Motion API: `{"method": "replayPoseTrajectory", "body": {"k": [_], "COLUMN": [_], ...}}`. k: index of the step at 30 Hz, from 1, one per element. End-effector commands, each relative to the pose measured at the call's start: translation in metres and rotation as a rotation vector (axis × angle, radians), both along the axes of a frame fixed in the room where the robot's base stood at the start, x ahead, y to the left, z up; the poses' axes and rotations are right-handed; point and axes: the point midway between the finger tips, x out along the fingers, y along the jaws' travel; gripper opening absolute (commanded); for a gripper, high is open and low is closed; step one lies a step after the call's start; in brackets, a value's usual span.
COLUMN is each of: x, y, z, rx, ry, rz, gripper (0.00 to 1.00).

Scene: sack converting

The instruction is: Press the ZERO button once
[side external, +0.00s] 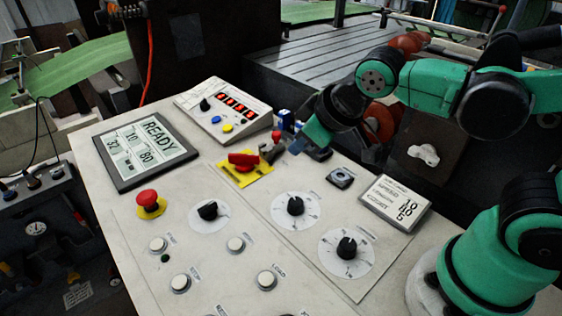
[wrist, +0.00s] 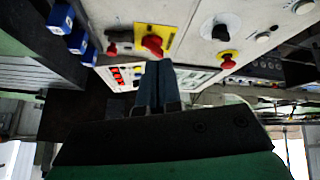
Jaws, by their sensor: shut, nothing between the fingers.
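My gripper (side external: 292,148) is shut and empty, above the back edge of the pale control panel (side external: 235,197), near the red rotary switch on its yellow plate (side external: 243,164). In the wrist view my closed fingers (wrist: 158,64) point toward the panel, between the red switch and the display box. No label reading ZERO is legible. The sloped box with a red digit display (side external: 237,105) carries a blue button (side external: 216,119), a yellow button (side external: 228,129) and a black knob. Round white buttons (side external: 236,244) sit at the panel's front, with small labels; one reads LOAD.
A red mushroom button (side external: 148,198) stands at the left, below a screen reading READY (side external: 145,150). Black dials (side external: 295,206) stand up mid-panel. Blue blocks (wrist: 76,40) line the back edge.

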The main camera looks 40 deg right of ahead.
Motion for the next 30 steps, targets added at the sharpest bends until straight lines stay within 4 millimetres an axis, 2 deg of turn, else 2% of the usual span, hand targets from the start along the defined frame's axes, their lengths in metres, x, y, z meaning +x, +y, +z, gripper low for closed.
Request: {"method": "replayPoseTrajectory", "body": {"k": [1, 6, 9, 12, 17, 30], "x": [0.005, 0.013, 0.013, 0.012, 0.011, 0.011], "y": [0.019, 0.073, 0.098, 0.115, 0.125, 0.125], "z": [-0.002, -0.011, -0.016, -0.020, -0.023, -0.029], "rx": [-0.039, -0.174, -0.232, -0.272, -0.298, -0.297], "ry": [-0.003, -0.031, -0.050, -0.064, -0.075, -0.075], "rz": [0.084, 0.320, 0.424, 0.492, 0.532, 0.531], "gripper": [0.00, 0.00, 0.00, 0.00, 0.00, 0.00]}}
